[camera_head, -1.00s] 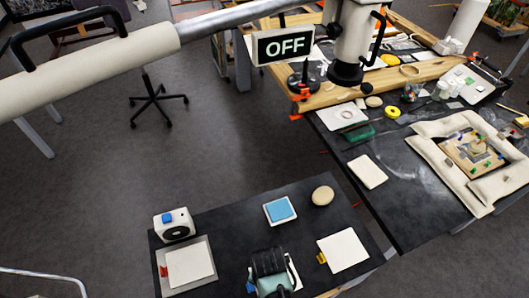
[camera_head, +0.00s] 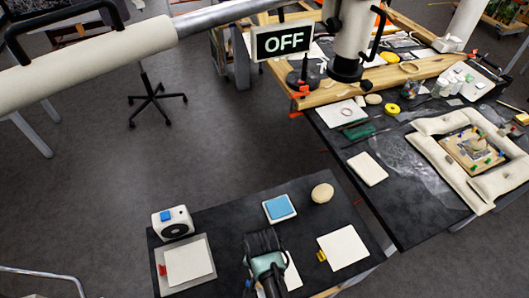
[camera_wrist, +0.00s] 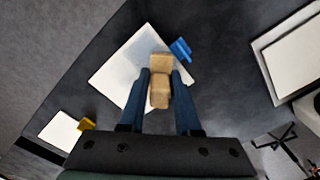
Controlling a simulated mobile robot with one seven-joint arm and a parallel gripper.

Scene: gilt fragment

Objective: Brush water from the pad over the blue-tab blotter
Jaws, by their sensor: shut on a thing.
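My gripper (camera_wrist: 160,76) is shut on a tan, wooden-looking brush (camera_wrist: 160,62), held between its two blue fingers. The brush is over the white blotter with the blue tab (camera_wrist: 181,49); I cannot tell whether it touches. In the head view my gripper (camera_head: 270,284) hides much of this blotter (camera_head: 293,276), and the brush is not visible there. The pad (camera_head: 279,208) is blue in a white tray, behind my gripper and clear of it.
A yellow-tab blotter (camera_head: 343,248) lies to the right, and a red-tab one (camera_head: 188,263) lies on a grey plate to the left. A white box with a round black opening (camera_head: 173,223) and a round beige object (camera_head: 322,193) stand nearby. An "OFF" sign (camera_head: 283,43) hangs above.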

